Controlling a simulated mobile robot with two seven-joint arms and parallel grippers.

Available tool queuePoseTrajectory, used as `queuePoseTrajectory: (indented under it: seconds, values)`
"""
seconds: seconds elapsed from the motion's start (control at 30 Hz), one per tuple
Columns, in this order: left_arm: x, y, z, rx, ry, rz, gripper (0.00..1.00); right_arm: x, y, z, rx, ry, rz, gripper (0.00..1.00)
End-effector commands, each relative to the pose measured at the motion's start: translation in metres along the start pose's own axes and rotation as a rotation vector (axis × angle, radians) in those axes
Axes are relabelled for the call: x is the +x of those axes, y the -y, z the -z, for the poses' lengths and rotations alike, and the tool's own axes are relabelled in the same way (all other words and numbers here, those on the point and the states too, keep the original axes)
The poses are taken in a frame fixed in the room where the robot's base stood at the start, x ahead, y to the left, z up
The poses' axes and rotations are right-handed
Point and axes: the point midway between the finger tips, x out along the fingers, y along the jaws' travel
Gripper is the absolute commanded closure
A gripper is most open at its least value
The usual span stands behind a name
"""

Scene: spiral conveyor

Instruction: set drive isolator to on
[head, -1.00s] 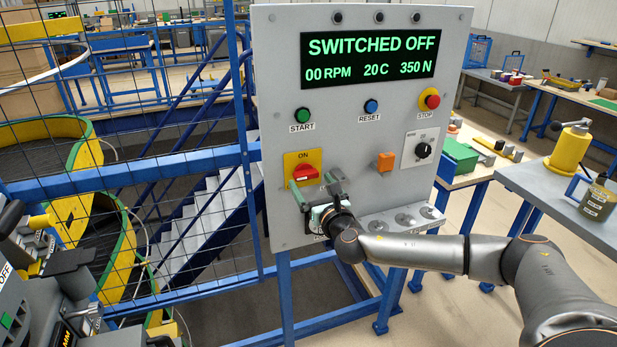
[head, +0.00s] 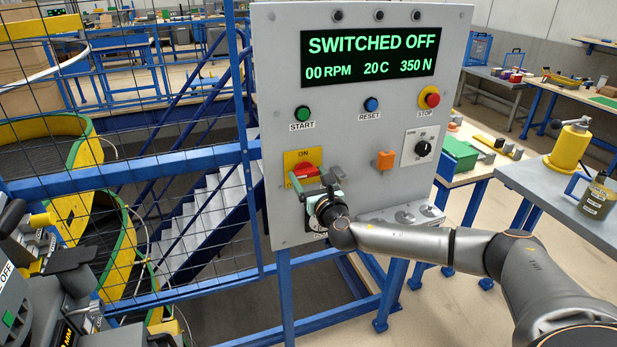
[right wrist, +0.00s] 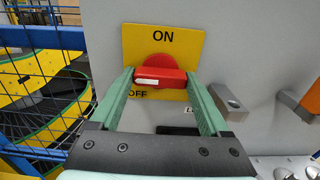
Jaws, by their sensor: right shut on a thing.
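The drive isolator is a red rotary handle (head: 307,169) on a yellow plate (head: 291,157) at the left of the grey control panel. In the right wrist view the handle (right wrist: 160,78) lies about level, its white mark at the left end. "ON" is printed above it and "OFF" at lower left, partly covered by a finger. My right gripper (head: 309,177) is shut on the handle, with one green finger at each end of it. The panel display (head: 369,56) reads "SWITCHED OFF", 00 RPM. My left gripper is not in view.
The panel (head: 345,130) also carries a green start button (head: 303,114), a blue reset button (head: 371,105), a red stop button (head: 430,97), an orange block (head: 384,160) and a black dial (head: 423,149). A blue mesh fence (head: 130,170) stands left of it.

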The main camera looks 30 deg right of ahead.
Motion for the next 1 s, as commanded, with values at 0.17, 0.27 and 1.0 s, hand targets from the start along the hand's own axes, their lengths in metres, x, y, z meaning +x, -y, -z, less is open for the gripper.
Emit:
queuePoseTrajectory:
  seconds: [0.17, 0.27, 1.0]
  values:
    - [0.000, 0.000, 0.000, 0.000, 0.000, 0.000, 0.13, 0.000, 0.001, 0.000, 0.000, 0.000, 0.001, 0.58]
    - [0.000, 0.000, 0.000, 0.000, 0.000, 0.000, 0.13, 0.000, 0.001, 0.000, -0.001, 0.000, 0.001, 0.70]
    - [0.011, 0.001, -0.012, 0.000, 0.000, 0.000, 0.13, -0.001, 0.000, 0.004, 0.301, -0.002, 0.001, 0.76]
